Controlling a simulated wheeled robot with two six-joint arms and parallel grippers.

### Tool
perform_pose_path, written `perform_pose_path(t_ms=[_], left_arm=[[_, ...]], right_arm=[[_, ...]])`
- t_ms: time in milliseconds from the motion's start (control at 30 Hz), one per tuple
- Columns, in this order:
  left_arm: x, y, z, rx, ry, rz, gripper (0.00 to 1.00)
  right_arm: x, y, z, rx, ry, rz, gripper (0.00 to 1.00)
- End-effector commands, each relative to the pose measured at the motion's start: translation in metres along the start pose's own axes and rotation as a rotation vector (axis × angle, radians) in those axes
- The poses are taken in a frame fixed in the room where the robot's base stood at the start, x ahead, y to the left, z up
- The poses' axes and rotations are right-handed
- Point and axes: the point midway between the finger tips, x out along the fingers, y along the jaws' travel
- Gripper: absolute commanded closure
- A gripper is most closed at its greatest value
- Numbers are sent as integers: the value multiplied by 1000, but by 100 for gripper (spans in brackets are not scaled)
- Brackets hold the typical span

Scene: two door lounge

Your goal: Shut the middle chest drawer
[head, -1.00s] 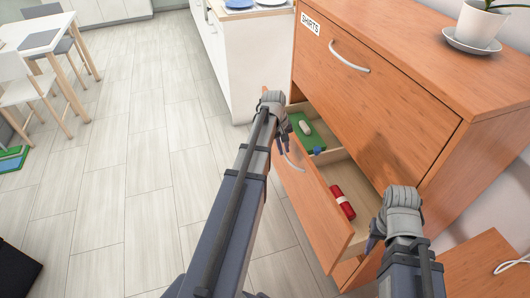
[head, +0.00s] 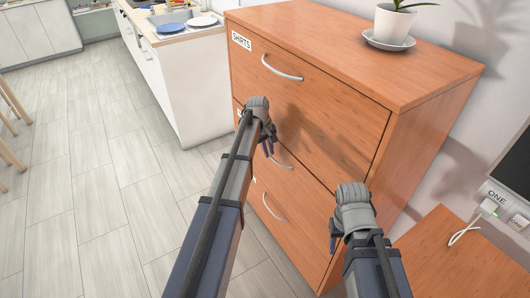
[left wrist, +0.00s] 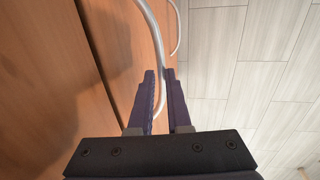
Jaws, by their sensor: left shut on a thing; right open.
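The wooden chest (head: 420,140) stands right of centre in the head view. Its middle drawer (head: 305,187) looks flush with the chest front, and its inside is hidden. My left gripper (head: 268,148) is at this drawer's curved metal handle (head: 283,161). In the left wrist view, my left gripper (left wrist: 161,76) has its fingers on either side of the handle (left wrist: 146,13), shut on it. My right gripper (head: 334,236) is open and empty in front of the lower right part of the chest.
The top drawer (head: 310,105), labelled SHIRTS, and the bottom drawer (head: 275,230) look shut. A potted plant (head: 391,25) stands on a saucer on the chest. A low wooden surface (head: 440,260) is at right.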

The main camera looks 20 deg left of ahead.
Motion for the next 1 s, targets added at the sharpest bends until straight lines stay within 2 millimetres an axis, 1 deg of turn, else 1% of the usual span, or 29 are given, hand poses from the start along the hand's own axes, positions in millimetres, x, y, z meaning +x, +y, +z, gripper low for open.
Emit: perform_pose_path(t_ms=[267,300,533,833,1000], left_arm=[[0,0,0,0,0,0,100],[0,0,0,0,0,0,81],[0,-1,0,0,0,-1,55],[-1,-1,0,0,0,-1,54],[-10,0,0,0,0,-1,54]], right_arm=[[0,0,0,0,0,0,50],[0,0,0,0,0,0,50],[0,0,0,0,0,0,50],[-1,0,0,0,0,0,50],[-9,1,0,0,0,0,50]])
